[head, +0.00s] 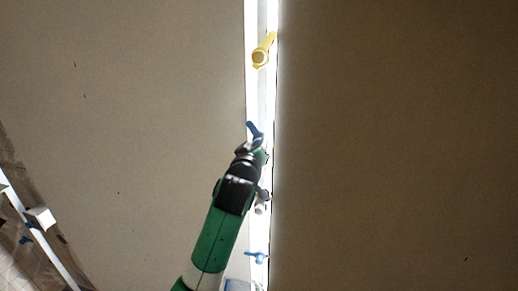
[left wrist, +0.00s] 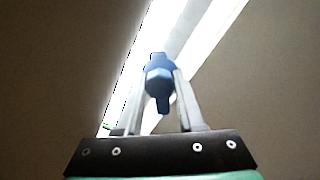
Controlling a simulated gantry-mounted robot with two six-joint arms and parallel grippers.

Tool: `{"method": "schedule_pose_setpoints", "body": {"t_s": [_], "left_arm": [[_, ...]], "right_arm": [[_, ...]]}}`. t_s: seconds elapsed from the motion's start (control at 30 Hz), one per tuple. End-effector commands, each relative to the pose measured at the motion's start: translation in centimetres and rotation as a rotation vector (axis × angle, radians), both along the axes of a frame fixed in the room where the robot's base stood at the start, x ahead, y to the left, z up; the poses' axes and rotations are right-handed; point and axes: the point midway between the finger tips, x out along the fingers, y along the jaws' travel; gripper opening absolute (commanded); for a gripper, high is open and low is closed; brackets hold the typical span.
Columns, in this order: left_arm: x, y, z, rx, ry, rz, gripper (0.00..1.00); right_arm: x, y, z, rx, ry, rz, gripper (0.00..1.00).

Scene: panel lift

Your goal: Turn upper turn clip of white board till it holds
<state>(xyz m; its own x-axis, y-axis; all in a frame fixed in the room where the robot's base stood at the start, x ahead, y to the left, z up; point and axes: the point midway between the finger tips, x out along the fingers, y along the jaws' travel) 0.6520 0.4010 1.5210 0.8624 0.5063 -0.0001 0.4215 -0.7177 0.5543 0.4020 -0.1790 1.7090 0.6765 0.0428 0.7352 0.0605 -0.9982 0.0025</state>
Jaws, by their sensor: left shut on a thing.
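A blue turn clip (head: 253,130) sits on the bright strip between two large panels in the head view. My left gripper (head: 251,148) reaches up to it from below and partly hides it. In the left wrist view the blue clip (left wrist: 158,78) stands between the two fingers of my left gripper (left wrist: 161,92), which is shut on it. The clip's blue arm tilts to the upper left in the head view. A second blue turn clip (head: 257,257) lies lower on the same strip, and a yellow clip (head: 262,52) higher up. My right gripper is not in view.
A large pale panel (head: 130,110) fills the left and a darker panel (head: 400,140) the right. The bright white strip (head: 252,20) runs between them. A white frame piece (head: 42,217) shows at the lower left edge.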

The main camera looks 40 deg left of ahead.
Motion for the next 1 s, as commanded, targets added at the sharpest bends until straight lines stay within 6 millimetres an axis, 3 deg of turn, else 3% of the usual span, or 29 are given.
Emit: {"method": "schedule_pose_setpoints", "body": {"t_s": [1.0], "left_arm": [[0.0,0.0,-0.1,-0.761,-0.449,-0.001,0.0]], "right_arm": [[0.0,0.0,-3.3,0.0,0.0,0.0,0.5]]}}
